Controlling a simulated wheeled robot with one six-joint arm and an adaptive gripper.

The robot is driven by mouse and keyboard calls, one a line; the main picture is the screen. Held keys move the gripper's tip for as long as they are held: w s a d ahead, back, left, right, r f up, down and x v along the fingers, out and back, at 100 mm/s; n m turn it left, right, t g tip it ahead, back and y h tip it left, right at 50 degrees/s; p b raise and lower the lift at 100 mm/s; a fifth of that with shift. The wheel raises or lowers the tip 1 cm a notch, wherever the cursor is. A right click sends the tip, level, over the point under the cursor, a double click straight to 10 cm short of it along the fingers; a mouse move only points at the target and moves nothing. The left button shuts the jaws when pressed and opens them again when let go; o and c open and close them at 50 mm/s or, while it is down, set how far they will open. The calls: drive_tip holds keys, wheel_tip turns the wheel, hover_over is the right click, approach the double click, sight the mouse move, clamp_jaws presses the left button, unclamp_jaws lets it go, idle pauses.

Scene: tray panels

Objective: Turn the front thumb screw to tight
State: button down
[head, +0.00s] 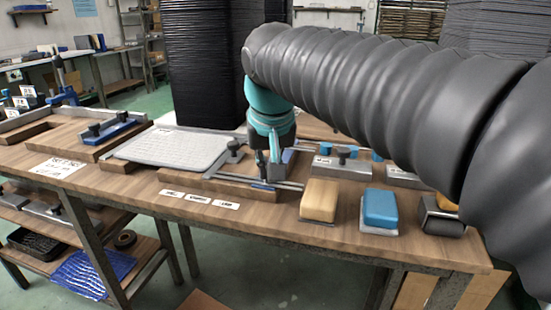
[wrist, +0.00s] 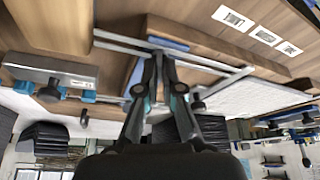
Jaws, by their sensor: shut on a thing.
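My gripper (head: 268,168) points down at the front of the tray fixture, its fingers close together. In the wrist view, the fingertips (wrist: 161,58) meet just beside a blue piece (wrist: 168,44) on the metal rail. The front thumb screw is hidden between the fingertips, and its turn position cannot be seen. A black knob (head: 234,146) shows at the back, left of my gripper. The pale flat tray panel (head: 172,148) lies left of the gripper; part of it also shows in the wrist view (wrist: 250,97).
Labels (head: 198,199) lie on the front of the wooden table. A tan block (head: 319,200) and a blue block (head: 379,208) stand front right. A grey bar with knobs (head: 342,167) is right of my gripper. A blue clamp fixture (head: 110,127) is at left.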

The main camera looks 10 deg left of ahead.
drive_tip(key=m+h+p, duration=0.1)
drive_tip(key=m+h, duration=0.1)
drive_tip(key=m, duration=0.2)
drive_tip(key=shift+a+m, duration=0.15)
drive_tip(key=shift+m, duration=0.25)
idle(0.4)
drive_tip(key=c, duration=1.3)
unclamp_jaws()
drive_tip(key=shift+c, duration=0.2)
drive_tip(key=v, duration=1.2)
drive_tip(key=shift+s, duration=0.1)
